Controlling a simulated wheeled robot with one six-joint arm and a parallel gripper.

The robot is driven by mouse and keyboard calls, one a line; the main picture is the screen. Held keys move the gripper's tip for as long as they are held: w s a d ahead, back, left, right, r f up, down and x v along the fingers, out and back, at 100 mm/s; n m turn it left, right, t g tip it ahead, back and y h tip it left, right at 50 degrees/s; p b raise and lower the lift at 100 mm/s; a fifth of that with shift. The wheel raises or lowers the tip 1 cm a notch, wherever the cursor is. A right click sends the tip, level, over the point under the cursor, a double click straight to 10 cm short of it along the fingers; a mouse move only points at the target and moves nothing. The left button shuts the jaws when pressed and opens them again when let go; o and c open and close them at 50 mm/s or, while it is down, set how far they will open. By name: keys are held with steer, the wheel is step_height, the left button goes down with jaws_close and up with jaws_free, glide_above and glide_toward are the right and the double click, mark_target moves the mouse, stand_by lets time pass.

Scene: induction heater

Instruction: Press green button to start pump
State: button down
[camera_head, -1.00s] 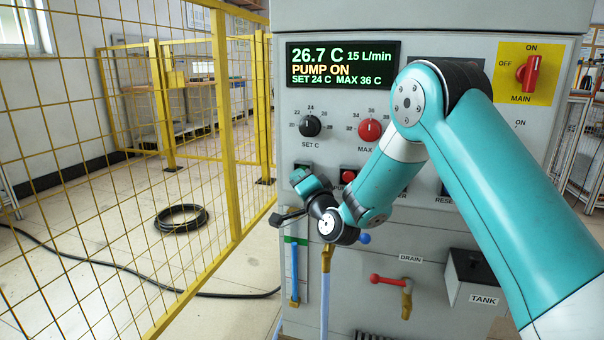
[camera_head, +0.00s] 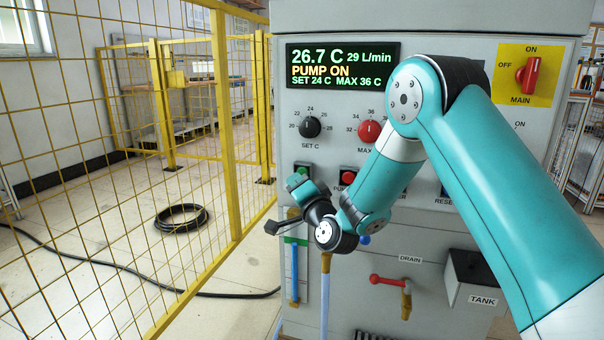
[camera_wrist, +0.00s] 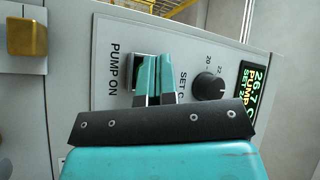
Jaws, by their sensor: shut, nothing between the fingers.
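The green button (camera_head: 302,170) shows just above my gripper in the head view, left of a red button. In the wrist view, the PUMP ON label (camera_wrist: 113,70) stands beside the button's dark housing (camera_wrist: 118,72), and my fingers hide the button's face. My gripper (camera_head: 299,181) is shut and empty, close to the panel at the button. It also shows in the wrist view (camera_wrist: 155,75). I cannot tell whether the tips touch the button. The display (camera_head: 343,65) reads PUMP ON, 26.7 C and 29 L/min.
The black SET C knob (camera_head: 310,126) and red MAX knob (camera_head: 369,131) sit above. A red drain handle (camera_head: 388,281) and tank box (camera_head: 470,278) are lower right. A yellow fence (camera_head: 233,120) stands at left.

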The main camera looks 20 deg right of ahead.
steer(key=shift+s+a+p, duration=0.35)
steer(key=shift+s+a, duration=0.3)
steer(key=shift+s, duration=0.25)
steer(key=shift+s+a+p, duration=0.3)
steer(key=shift+s+a, duration=0.3)
steer(key=shift+s, duration=0.25)
steer(key=s+a+p, duration=0.3)
steer(key=s+a, duration=0.3)
steer(key=s, duration=0.3)
steer(key=shift+a, duration=0.2)
